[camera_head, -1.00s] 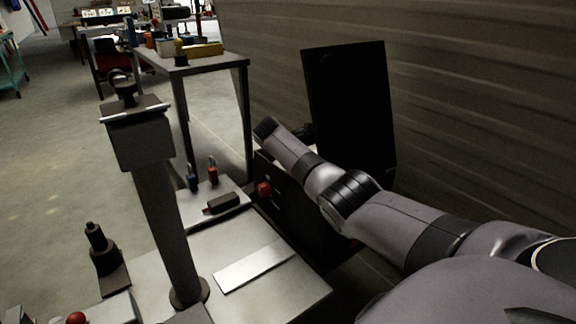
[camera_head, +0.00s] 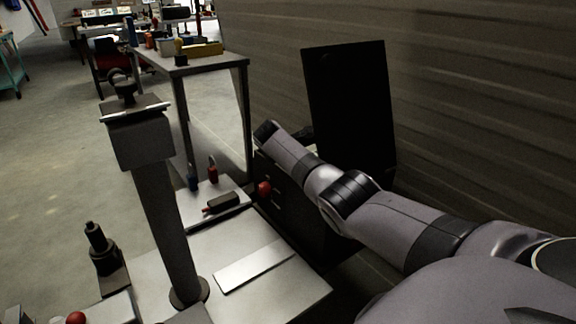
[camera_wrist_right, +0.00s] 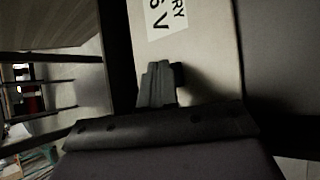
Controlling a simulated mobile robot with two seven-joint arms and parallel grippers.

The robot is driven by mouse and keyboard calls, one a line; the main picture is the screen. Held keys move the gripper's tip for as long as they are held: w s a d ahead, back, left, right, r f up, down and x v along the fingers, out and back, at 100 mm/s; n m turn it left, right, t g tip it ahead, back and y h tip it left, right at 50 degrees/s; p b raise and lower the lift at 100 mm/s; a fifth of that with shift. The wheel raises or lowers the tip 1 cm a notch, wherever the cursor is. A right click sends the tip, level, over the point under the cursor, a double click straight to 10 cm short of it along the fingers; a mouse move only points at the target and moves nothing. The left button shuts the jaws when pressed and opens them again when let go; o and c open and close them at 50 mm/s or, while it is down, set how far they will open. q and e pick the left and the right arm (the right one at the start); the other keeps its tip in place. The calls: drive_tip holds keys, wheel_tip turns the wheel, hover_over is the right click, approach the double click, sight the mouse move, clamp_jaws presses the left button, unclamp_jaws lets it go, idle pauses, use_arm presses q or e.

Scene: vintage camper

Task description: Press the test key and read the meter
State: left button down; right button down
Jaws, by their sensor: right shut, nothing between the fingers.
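My right gripper (camera_wrist_right: 160,85) is shut and empty in the right wrist view. Its fingertips are in front of a pale panel (camera_wrist_right: 205,50) with a white label (camera_wrist_right: 166,18) showing "RY" and "V" turned sideways. I cannot tell whether they touch the panel. In the head view my right arm reaches in from the right to a dark box (camera_head: 290,215) beside a tall black panel (camera_head: 350,110); the gripper's fingers cannot be made out there. A red knob (camera_head: 264,188) sits on the dark box. I cannot pick out the test key or the meter. My left gripper is out of view.
A grey post (camera_head: 165,220) stands on a pale bench surface (camera_head: 235,235) with a flat metal plate (camera_head: 253,265). A small dark tool (camera_head: 222,202) lies behind it. A table (camera_head: 205,64) with several items stands farther back. A corrugated wall (camera_head: 470,90) closes the right.

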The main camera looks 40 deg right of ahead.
drive_tip(key=shift+s+f, duration=0.1)
drive_tip(key=shift+f, duration=0.4)
idle(0.4)
drive_tip(key=shift+r+p, duration=0.65)
drive_tip(key=shift+p, duration=0.2)
drive_tip(key=shift+r, duration=0.25)
drive_tip(key=shift+r+p, duration=0.2)
drive_tip(key=shift+p, duration=0.1)
wheel_tip(320, 180, up, 5)
drive_tip(key=p, duration=0.5)
drive_tip(key=shift+f, duration=0.2)
